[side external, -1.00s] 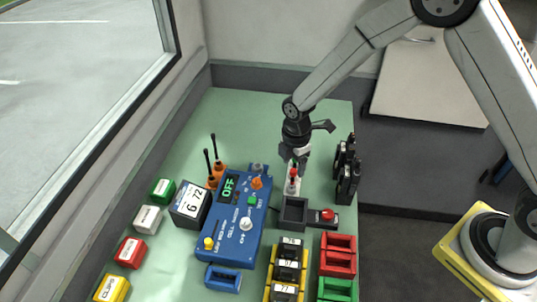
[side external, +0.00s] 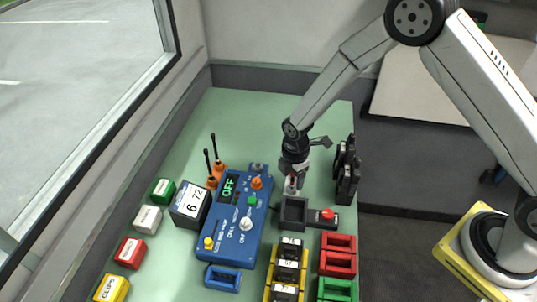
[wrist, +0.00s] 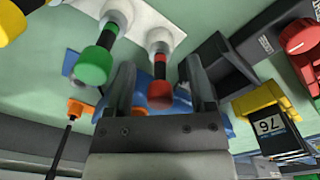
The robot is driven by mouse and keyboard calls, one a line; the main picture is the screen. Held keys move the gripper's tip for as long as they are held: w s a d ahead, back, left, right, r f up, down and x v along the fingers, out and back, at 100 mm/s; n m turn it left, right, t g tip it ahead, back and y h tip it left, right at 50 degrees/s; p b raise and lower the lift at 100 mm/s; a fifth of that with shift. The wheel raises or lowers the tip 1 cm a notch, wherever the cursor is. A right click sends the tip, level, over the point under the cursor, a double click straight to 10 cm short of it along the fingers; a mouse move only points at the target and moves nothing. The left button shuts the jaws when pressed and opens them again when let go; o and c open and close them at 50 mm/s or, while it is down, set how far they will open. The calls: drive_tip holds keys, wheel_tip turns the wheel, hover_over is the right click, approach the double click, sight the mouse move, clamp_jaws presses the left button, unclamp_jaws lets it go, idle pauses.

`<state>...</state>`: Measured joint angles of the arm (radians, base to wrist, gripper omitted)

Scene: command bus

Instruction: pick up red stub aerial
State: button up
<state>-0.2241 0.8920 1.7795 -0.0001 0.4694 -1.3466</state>
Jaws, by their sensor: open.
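The red stub aerial (wrist: 160,72) stands in the wrist view with a red tip, a dark band and a pale base. My gripper (wrist: 162,82) is open, with one finger on each side of the aerial's red tip; I cannot tell whether either finger touches it. A green stub aerial (wrist: 96,62) stands to the left of the left finger in the wrist view.
The blue control unit (side external: 237,222) is to the left and black handsets (side external: 347,170) to the right. The green mat (side external: 262,125) is clear behind.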

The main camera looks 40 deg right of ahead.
clamp_jaws()
drive_tip(key=shift+r, duration=0.15)
idle(0.4)
drive_tip(key=shift+r, duration=0.45)
drive_tip(key=s+d+r, duration=0.2)
drive_tip(key=s+r, duration=0.9)
drive_tip(key=s, duration=0.2)
drive_tip(key=shift+s+d+r, duration=0.25)
drive_tip(key=shift+s+r, duration=0.15)
